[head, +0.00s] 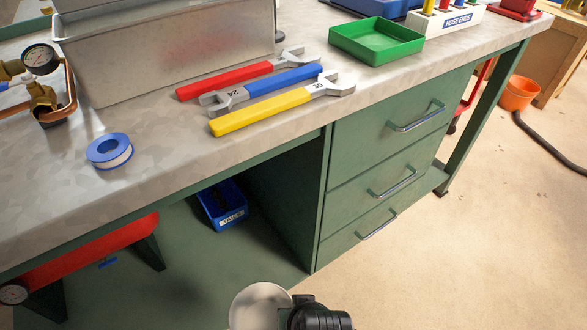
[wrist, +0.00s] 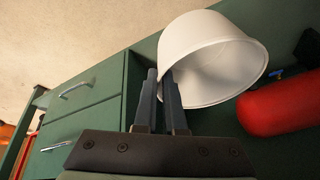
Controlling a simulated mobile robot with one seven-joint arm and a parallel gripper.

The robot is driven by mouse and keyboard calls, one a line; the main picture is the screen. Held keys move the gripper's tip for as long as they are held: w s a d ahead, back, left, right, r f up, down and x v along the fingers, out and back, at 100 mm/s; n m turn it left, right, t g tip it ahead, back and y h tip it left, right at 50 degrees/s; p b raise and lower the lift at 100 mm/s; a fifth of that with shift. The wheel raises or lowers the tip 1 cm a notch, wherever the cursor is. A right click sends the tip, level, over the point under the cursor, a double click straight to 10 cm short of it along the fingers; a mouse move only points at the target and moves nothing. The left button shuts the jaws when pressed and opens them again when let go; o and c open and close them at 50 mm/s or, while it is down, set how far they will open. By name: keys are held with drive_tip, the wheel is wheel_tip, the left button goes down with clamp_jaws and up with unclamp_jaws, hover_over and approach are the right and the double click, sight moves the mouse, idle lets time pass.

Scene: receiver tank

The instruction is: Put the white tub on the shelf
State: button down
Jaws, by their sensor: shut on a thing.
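The white tub (head: 258,305) is at the bottom edge of the head view, partly cut off, beside the black end of my arm. In the wrist view the tub (wrist: 212,50) hangs tilted, with its open mouth toward the lower right. My gripper (wrist: 160,78) is shut on the tub's wall near the rim, one finger on each side. The tub looks empty where its inside shows. A green lower shelf (head: 195,268) lies under the workbench. A blue bin (head: 222,205) labelled "TAILS" stands at its back, and a red tank (head: 95,250) stands at its left.
The workbench top (head: 60,205) holds a metal bin (head: 165,60), several wrenches, a blue tape roll (head: 109,151) and a green tray (head: 376,40). A green drawer unit (head: 385,170) with protruding handles bounds the shelf on the right. Open floor (head: 480,230) lies to the right.

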wheel_tip(320, 180, up, 38)
drive_tip(key=p, duration=3.6)
drive_tip(key=shift+f, duration=0.15)
